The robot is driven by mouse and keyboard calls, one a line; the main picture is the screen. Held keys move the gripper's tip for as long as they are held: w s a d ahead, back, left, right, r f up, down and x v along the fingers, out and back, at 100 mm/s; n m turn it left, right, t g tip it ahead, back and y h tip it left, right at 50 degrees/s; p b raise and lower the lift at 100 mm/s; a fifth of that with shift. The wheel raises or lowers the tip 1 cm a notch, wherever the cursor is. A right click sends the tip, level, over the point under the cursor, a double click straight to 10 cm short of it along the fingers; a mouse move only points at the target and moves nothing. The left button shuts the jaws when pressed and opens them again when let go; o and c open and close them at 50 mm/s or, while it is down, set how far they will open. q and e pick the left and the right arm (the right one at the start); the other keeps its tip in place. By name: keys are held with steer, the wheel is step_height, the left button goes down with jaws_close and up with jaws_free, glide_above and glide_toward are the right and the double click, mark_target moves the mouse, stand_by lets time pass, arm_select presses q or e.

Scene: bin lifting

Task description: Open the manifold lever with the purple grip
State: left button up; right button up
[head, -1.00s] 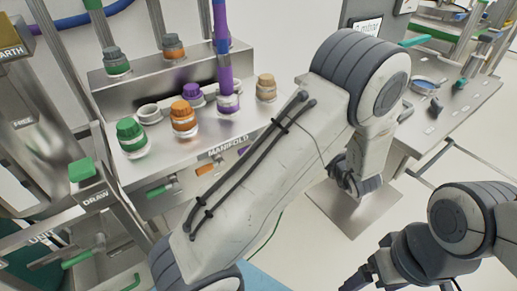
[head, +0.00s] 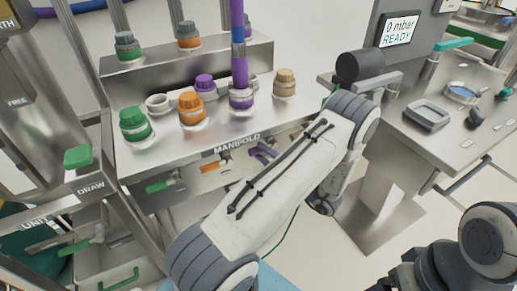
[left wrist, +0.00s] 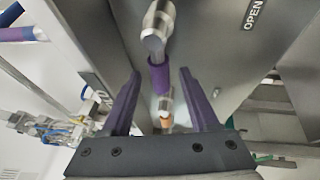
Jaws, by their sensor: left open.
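The manifold (head: 150,168) is a metal box with green (head: 160,186), orange (head: 200,168) and purple (head: 256,155) lever grips on its front. My left arm's upper part covers the front's right end. In the left wrist view the purple grip (left wrist: 159,78) hangs on a metal stem, between the fingertips of my open left gripper (left wrist: 160,72) as seen from the camera. Contact cannot be told. The left gripper is mostly hidden behind my arm in the head view. My right gripper (head: 382,285) is cut off at the bottom edge.
A bench (head: 440,140) with a dish stands at right. An OPEN label (left wrist: 254,14) shows on the panel.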

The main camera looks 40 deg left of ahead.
arm_select(q)
steer(key=shift+a+r, duration=0.25)
steer(key=shift+a, duration=1)
jaws_close()
stand_by(0.5)
